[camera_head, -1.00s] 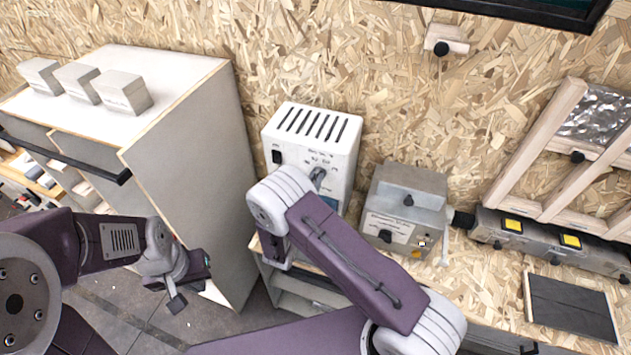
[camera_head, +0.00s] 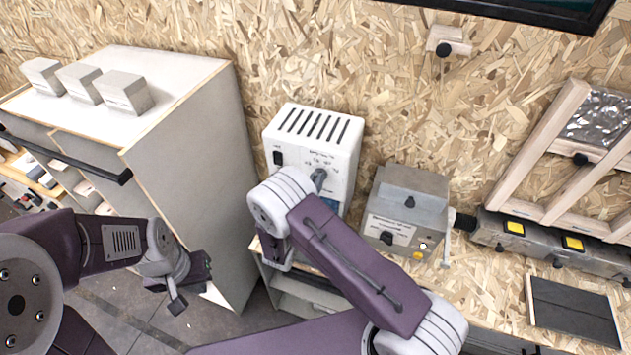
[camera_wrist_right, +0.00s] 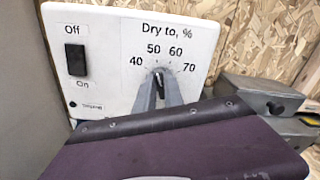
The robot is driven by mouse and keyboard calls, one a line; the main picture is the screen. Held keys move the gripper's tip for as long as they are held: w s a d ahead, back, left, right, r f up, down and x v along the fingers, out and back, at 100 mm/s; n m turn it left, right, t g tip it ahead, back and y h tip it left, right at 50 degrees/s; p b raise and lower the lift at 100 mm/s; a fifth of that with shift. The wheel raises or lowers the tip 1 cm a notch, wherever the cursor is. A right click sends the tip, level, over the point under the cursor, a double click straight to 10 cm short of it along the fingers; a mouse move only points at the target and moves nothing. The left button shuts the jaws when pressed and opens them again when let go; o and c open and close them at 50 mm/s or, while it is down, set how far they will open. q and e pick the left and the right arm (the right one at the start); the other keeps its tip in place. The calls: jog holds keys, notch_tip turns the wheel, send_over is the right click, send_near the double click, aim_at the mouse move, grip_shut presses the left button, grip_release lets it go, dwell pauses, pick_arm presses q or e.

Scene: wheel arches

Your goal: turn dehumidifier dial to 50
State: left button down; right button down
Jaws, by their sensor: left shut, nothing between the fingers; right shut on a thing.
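The white dehumidifier (camera_head: 335,150) stands on the bench, with slots on top and a switch on its front. In the right wrist view its panel (camera_wrist_right: 110,50) reads "Dry to, %" with 40, 50, 60 and 70 around the dial (camera_wrist_right: 158,72). My right gripper (camera_wrist_right: 158,88) is shut on the dial; its fingers hide most of it. The pointer's exact reading cannot be told. The right gripper also shows at the dial in the head view (camera_head: 319,178). My left gripper (camera_head: 188,285) is shut and empty, low in front of the cabinet, away from the dehumidifier.
A tall cabinet (camera_head: 195,170) with several small boxes (camera_head: 122,92) on top stands left of the dehumidifier. A grey metal box (camera_head: 403,215) with a knob stands close on its right. A grey unit with yellow buttons (camera_head: 540,240) and a dark panel (camera_head: 572,310) lie further right.

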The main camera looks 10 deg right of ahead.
jog(key=shift+r, duration=0.15)
jog(key=c, duration=1.4)
grip_release()
jog(key=shift+c, duration=0.2)
jog(key=shift+a, duration=0.1)
jog(key=b+v, duration=0.3)
jog(key=v, duration=0.6)
